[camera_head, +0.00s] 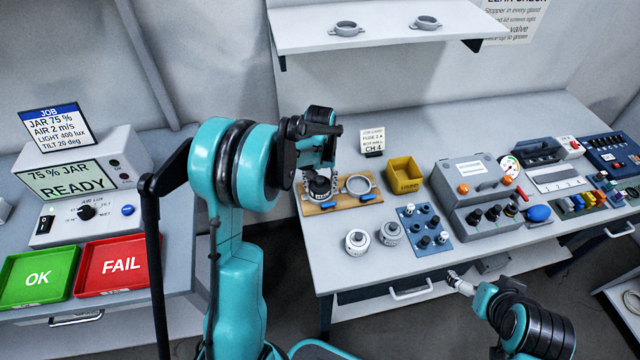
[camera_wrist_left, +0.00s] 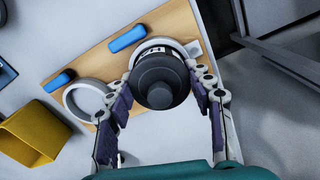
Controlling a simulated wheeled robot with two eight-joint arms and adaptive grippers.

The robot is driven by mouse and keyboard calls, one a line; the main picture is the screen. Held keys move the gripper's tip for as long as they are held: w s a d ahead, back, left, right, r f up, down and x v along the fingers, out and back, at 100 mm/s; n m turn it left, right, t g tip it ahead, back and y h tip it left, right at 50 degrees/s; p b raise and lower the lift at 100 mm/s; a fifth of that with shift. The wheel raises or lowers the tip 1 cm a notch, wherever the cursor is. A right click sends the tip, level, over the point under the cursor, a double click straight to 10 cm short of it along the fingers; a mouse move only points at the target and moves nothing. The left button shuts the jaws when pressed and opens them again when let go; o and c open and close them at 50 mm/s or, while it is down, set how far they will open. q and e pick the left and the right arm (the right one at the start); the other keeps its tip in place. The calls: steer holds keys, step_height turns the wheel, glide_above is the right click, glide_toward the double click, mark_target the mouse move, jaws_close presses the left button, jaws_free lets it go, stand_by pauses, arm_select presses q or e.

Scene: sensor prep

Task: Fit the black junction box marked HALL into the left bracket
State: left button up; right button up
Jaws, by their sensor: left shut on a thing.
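The black junction box (camera_head: 320,188) is round, with a dark stepped top and a light band of partly hidden lettering, seen in the left wrist view (camera_wrist_left: 160,82). My left gripper (camera_head: 319,170) is shut on it, one finger on each side (camera_wrist_left: 166,105). The box is at the left bracket (camera_wrist_left: 193,48), a pale ring mostly hidden behind it; I cannot tell whether it is seated or just above. The right bracket (camera_head: 359,185) is an empty ring on the same wooden board (camera_head: 312,209). My right gripper (camera_head: 459,282) is low in front of the bench, its fingers unclear.
Two grey round parts (camera_head: 357,241) and a blue panel of knobs (camera_head: 424,230) are in front of the board. A yellow bin (camera_head: 404,174) and a card (camera_head: 372,141) stand behind and right. A grey instrument (camera_head: 474,190) is farther right. Bare bench lies at the front left.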

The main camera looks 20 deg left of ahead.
arm_select(q)
steer(key=shift+f, duration=0.15)
steer(key=o, duration=1)
steer(key=shift+o, duration=0.2)
steer(key=shift+r+p, duration=2.4)
steer(key=shift+r, duration=1.2)
